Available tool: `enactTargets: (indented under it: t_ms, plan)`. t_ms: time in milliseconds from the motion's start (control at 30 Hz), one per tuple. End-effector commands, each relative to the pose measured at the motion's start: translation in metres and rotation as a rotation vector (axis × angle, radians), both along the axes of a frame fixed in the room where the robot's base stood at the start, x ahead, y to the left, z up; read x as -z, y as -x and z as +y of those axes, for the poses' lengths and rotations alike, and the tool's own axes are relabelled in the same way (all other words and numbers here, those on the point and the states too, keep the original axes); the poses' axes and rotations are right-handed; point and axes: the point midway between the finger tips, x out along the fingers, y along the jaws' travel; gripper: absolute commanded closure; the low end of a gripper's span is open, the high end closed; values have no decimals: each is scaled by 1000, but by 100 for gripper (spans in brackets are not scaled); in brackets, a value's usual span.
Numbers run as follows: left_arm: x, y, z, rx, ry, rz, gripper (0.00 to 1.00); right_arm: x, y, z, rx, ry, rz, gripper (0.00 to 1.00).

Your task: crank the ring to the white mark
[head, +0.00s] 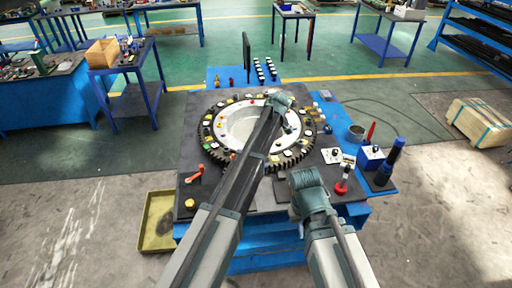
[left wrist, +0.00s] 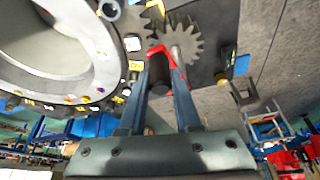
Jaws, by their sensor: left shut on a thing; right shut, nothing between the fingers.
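The ring (head: 284,158) is a dark toothed wheel around a pale hub, with small coloured tags on top. It lies flat on the dark plate of a blue stand. In the left wrist view the ring (left wrist: 103,78) fills the left side. A white tag (left wrist: 132,44) shows near a small grey gear (left wrist: 185,42); I cannot tell whether it is the mark. My left gripper (head: 287,127) reaches over the ring's right side. In the left wrist view it is shut on a dark grip of the red crank (left wrist: 155,50). My right gripper (head: 302,180) is shut and empty near the plate's front.
A red lever (head: 194,174) stands at the plate's near left, and a red-knobbed part (head: 342,186) at the near right. Blue cylinders (head: 390,160) stand farther right. A yellow tray (head: 158,220) lies on the floor at left. A wooden crate (head: 478,122) sits at far right.

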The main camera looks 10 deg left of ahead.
Motion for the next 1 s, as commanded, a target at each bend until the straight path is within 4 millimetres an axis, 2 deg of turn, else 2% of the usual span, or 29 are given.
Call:
enactTargets:
  t_ms: [600,633,767,1000]
  plan:
    - [-1,-5,4,0,-6,-5,100,0,0,0,0,0,0,100]
    - [-1,-5,4,0,-6,-5,62,0,0,0,0,0,0,100]
    - [0,-4,4,-1,-4,-3,39,0,0,0,0,0,0,100]
    - [0,-3,3,-1,-3,-1,38,0,0,0,0,0,0,100]
